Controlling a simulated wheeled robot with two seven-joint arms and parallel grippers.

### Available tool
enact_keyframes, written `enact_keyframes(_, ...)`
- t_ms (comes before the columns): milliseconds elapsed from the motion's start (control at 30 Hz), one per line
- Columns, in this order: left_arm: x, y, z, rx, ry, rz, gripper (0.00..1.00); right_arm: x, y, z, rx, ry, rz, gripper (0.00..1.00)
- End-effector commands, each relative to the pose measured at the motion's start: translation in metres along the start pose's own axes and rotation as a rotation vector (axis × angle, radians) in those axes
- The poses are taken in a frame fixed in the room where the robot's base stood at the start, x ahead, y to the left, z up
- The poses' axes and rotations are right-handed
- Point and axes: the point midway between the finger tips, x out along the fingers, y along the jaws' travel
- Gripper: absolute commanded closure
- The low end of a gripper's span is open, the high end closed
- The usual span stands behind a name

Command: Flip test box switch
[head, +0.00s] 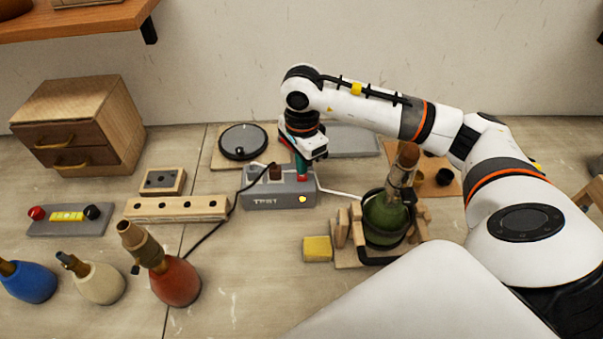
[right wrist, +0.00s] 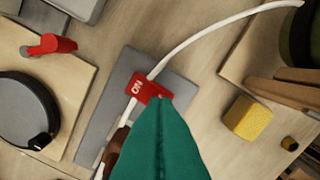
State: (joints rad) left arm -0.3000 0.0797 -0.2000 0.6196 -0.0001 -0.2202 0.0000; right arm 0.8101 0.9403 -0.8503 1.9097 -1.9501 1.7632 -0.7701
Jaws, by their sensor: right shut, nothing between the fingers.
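The grey test box (head: 262,201) sits mid-table with "TEST" on its front and a round yellow lamp (head: 303,198) at the front right. Its red switch, marked "ON" (right wrist: 143,87), is at the right end of its top; a bit of red also shows under my gripper in the head view. My right gripper (head: 302,176) points down at the switch, its teal fingers shut and empty. In the right wrist view the fingertips (right wrist: 160,103) are at the switch's edge; contact cannot be told. A brown plug (head: 275,172) stands in the box. My left gripper is out of view.
A green lamp base (head: 384,218) stands in a wooden cradle right of the box, with a yellow block (head: 317,249) beside it. A wooden peg block (head: 177,208) lies left. A black round device (head: 244,141) is behind. White and black cables run beside the box.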

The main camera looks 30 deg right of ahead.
Motion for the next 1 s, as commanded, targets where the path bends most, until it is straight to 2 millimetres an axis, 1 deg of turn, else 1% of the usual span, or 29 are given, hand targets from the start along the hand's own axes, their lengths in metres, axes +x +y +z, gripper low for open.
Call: enact_keyframes(1000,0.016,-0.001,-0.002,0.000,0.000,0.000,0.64,0.016,0.000,0.000,0.000,0.000,0.000,1.00)
